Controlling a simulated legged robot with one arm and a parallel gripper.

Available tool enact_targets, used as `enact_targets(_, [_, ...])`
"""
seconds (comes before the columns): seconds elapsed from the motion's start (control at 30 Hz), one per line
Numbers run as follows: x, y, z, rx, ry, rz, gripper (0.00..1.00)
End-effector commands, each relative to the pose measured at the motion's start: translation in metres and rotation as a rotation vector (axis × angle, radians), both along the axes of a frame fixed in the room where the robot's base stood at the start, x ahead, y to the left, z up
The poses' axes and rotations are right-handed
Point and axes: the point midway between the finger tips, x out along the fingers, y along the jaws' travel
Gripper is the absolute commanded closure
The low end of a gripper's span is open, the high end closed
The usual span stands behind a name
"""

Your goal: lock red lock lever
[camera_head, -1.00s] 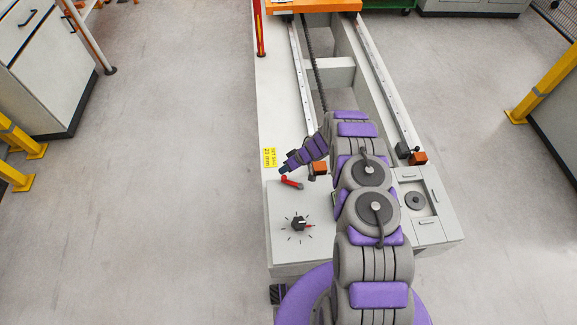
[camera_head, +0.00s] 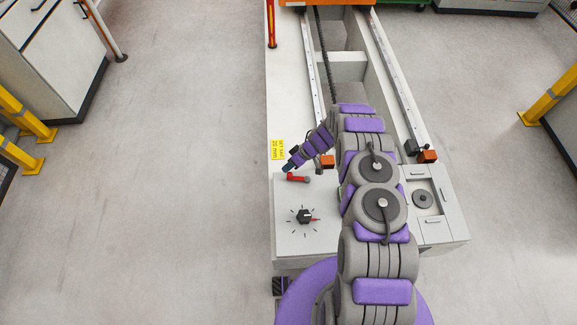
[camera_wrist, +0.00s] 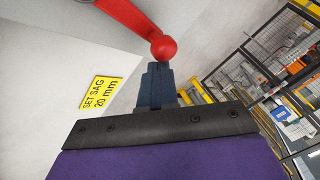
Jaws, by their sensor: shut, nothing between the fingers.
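The red lock lever (camera_head: 298,178) lies on the pale panel at the near left of the gantry bed. Its pivot is at the right and its free end points left. In the wrist view the lever arm (camera_wrist: 128,14) ends in a red ball knob (camera_wrist: 164,47). My gripper (camera_head: 287,168) is at the lever's free end in the head view. In the wrist view my gripper (camera_wrist: 161,67) is shut and empty, its tips right at the ball's lower side. Whether they touch the ball I cannot tell.
A yellow "SET SAG 20 mm" label (camera_head: 278,150) is beside the lever. A black dial knob (camera_head: 305,216) sits nearer on the panel. An orange block (camera_head: 327,161) is close to my wrist. Yellow posts (camera_head: 550,96) stand at the right; open floor (camera_head: 180,200) lies left.

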Motion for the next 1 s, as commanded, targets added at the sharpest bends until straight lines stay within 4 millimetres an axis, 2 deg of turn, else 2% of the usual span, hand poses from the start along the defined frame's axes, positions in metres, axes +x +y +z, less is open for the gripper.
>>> enact_targets(0.73, [0.000, -0.001, 0.001, 0.000, 0.001, -0.001, 1.00])
enact_targets(0.87, [0.001, -0.007, 0.010, -0.001, -0.002, -0.002, 1.00])
enact_targets(1.0, [0.004, -0.022, 0.031, -0.001, -0.005, -0.003, 1.00])
